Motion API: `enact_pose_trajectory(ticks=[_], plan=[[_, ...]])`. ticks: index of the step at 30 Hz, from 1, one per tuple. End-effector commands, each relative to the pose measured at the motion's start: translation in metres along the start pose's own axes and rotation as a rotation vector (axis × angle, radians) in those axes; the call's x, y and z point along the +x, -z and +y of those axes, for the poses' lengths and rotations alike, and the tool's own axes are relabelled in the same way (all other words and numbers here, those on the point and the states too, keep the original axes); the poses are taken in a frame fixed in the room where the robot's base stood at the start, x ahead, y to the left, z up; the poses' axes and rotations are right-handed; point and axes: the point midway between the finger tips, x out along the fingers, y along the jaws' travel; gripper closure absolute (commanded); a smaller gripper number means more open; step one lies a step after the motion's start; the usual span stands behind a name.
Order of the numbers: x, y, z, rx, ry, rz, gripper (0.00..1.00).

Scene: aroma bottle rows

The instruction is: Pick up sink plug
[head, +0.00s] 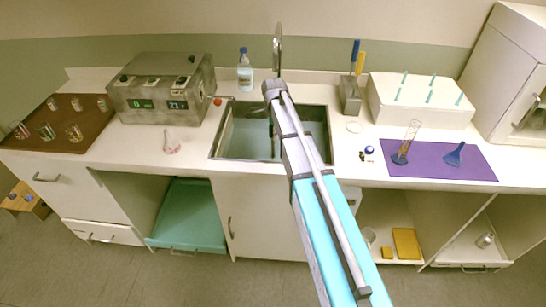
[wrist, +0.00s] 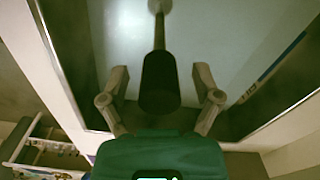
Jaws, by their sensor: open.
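In the wrist view, a dark cylindrical handle on a thin rod, which looks like the sink plug (wrist: 160,85), stands between my fingers. Its rod runs to a pale round end at the top edge of the picture, over the sink floor. My gripper (wrist: 161,72) is open, with one finger on each side of the handle and a visible gap on both sides. In the head view my arm reaches over the sink (head: 245,140); it largely hides the gripper and the plug there.
The sink rim surrounds the gripper. A faucet (head: 278,45) and a bottle (head: 245,72) stand behind the sink.

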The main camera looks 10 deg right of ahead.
Motion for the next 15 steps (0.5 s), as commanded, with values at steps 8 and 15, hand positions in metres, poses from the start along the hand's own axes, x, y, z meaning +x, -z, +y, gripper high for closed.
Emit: enact_pose_trajectory(ticks=[8, 15], plan=[[0.0, 0.0, 0.0, 0.0, 0.0, 0.0, 0.24], [0.0, 0.0, 0.0, 0.0, 0.0, 0.0, 0.69]])
